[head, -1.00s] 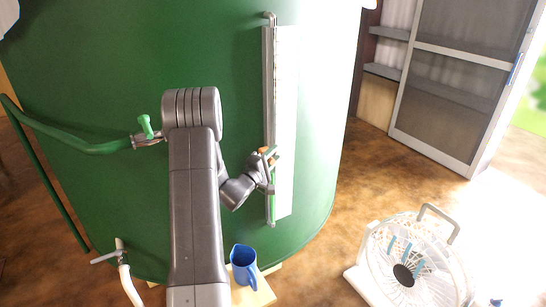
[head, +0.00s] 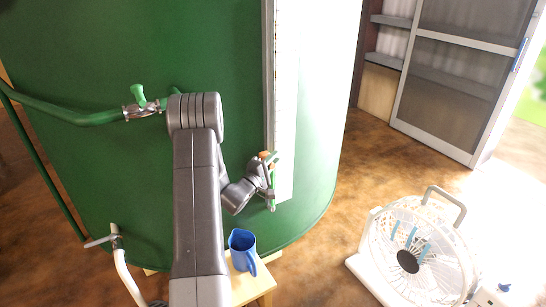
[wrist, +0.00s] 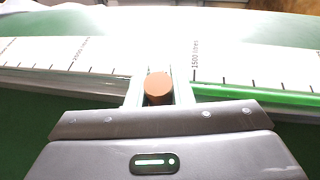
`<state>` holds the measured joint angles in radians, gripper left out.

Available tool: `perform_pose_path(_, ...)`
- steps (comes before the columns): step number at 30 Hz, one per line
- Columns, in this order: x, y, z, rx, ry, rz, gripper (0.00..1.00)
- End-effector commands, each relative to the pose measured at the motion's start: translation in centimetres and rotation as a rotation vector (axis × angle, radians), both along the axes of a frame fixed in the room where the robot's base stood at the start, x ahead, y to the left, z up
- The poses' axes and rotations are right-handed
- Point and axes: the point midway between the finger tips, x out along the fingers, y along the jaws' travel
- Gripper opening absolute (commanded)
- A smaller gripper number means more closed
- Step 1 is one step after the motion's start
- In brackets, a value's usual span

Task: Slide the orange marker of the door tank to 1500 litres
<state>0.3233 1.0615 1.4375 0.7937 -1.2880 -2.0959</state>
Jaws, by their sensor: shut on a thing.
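The orange marker (wrist: 158,86) sits on the sight tube of the green tank (head: 225,60). It is between the two fingers of my gripper (wrist: 159,92), which is shut on it. In the wrist view the "1500 litres" label on the white scale (wrist: 240,66) is just right of the marker and the right finger. The "2000 litres" label is farther off to the left. Green fills the tube to the right of the fingers. In the head view my gripper (head: 268,172) is at the lower part of the tube, hiding most of the marker.
A blue jug (head: 241,250) stands on a small wooden stool (head: 262,284) below my arm. A white fan (head: 415,250) stands on the floor at the right. A green pipe with a valve (head: 138,105) and a lower tap (head: 113,240) are at the left. A screen door (head: 455,90) is behind.

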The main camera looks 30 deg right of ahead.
Motion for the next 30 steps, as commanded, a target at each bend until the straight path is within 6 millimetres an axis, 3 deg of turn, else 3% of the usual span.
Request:
perform_pose_path(1, 0.0, 0.0, -1.6, 0.000, 0.002, 0.001, 0.00)
perform_pose_path(6, 0.0, 0.0, -3.1, 0.000, 0.002, 0.001, 0.00)
perform_pose_path(18, 0.0, 0.0, -3.3, 0.000, 0.001, 0.001, 0.00)
perform_pose_path(19, 0.0, 0.0, -3.3, 0.000, 0.001, 0.001, 0.26)
perform_pose_path(21, 0.0, 0.0, -3.3, 0.000, 0.000, 0.001, 0.39)
perform_pose_path(30, 0.0, 0.1, -3.3, 0.000, 0.000, 0.001, 0.41)
